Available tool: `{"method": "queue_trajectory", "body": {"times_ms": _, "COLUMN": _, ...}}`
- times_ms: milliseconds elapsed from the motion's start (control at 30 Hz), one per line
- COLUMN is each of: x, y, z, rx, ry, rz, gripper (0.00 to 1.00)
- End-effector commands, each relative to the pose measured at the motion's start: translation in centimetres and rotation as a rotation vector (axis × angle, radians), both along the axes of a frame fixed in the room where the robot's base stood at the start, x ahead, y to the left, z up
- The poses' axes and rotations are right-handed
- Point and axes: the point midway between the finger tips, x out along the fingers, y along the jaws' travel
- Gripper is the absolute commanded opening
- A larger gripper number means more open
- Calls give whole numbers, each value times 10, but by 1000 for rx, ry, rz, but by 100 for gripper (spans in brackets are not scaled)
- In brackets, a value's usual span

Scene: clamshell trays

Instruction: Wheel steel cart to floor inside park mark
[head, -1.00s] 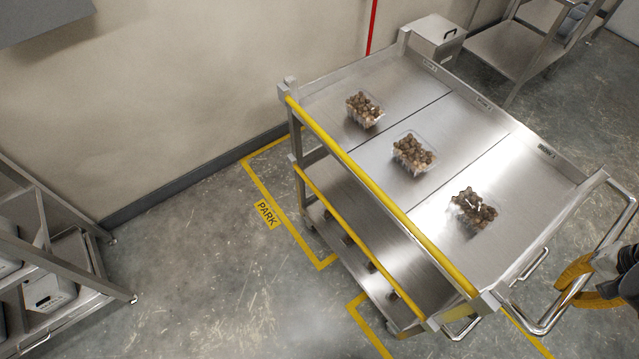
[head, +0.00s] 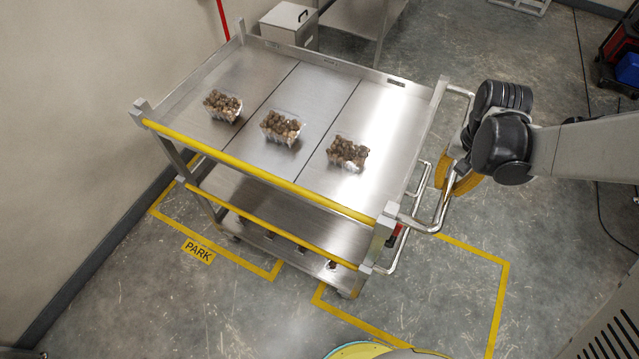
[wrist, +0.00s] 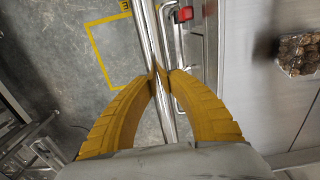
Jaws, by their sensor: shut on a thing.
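The steel cart (head: 335,199) has a flat top, lower shelves, yellow front bars and a tubular handle (head: 441,205) on its right side. It stands upright beside the wall. The park mark (head: 166,219) is a yellow floor outline with a PARK label (head: 198,251) at the cart's left front. The cart's left end stands over it; its right end reaches over a second yellow outline (head: 500,300). The cart hides the far lines. My gripper (head: 455,180) is shut on the handle; in the wrist view its yellow fingers (wrist: 162,73) close around the handle tube (wrist: 153,35).
Three clear clamshell trays with brown contents, left (head: 222,106), middle (head: 281,128) and right (head: 347,152), sit on the cart top. A wall (head: 60,130) runs along the left. A steel box (head: 289,24) stands behind the cart.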

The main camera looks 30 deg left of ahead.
Motion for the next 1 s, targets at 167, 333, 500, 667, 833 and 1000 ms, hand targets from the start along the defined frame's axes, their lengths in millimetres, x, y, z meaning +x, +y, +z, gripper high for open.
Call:
{"method": "queue_trajectory", "body": {"times_ms": 167, "x": 2, "y": 28, "z": 0, "rx": 2, "ry": -3, "rz": 3, "gripper": 0}}
{"method": "queue_trajectory", "body": {"times_ms": 333, "x": 3, "y": 52, "z": 0, "rx": 2, "ry": -4, "rz": 3, "gripper": 0}}
{"method": "queue_trajectory", "body": {"times_ms": 500, "x": 3, "y": 76, "z": 0, "rx": 2, "ry": -4, "rz": 2, "gripper": 0}}
{"method": "queue_trajectory", "body": {"times_ms": 667, "x": 4, "y": 100, "z": 0, "rx": 2, "ry": -4, "rz": 3, "gripper": 0}}
{"method": "queue_trajectory", "body": {"times_ms": 833, "x": 4, "y": 123, "z": 0, "rx": 2, "ry": -5, "rz": 2, "gripper": 0}}
{"method": "queue_trajectory", "body": {"times_ms": 1000, "x": 5, "y": 140, "z": 0, "rx": 2, "ry": -5, "rz": 1, "gripper": 0}}
